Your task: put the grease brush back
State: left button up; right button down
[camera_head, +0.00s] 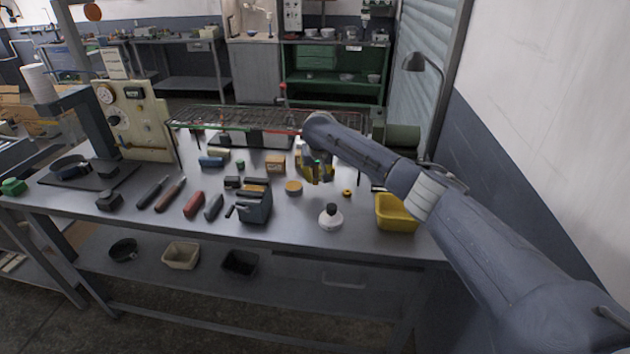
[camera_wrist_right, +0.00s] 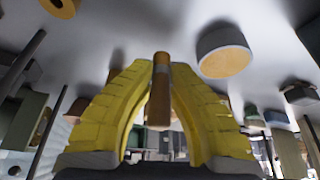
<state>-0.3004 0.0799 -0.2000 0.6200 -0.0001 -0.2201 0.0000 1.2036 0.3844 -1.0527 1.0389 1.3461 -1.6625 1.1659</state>
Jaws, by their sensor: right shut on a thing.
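My right gripper (camera_head: 318,172), with yellow fingers, is over the middle right of the workbench. In the right wrist view its fingers (camera_wrist_right: 160,95) are closed around a slim brown wooden handle with a pale band (camera_wrist_right: 160,88), which looks like the grease brush. The brush's bristles cannot be made out, and in the head view the fingers and arm hide most of it. A dark block (camera_head: 256,207) with orange-brown pieces on top stands left of the gripper. My left gripper is not in view.
A round tan-topped tin (camera_head: 293,187) lies close to the gripper. Several handled tools lie left. A wire rack (camera_head: 235,118) runs along the back.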

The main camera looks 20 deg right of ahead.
jog(key=shift+f, duration=1.05)
jog(key=shift+f, duration=0.15)
jog(key=c, duration=1.4)
grip_release()
jog(key=v, duration=1.2)
jog(key=shift+w, duration=0.1)
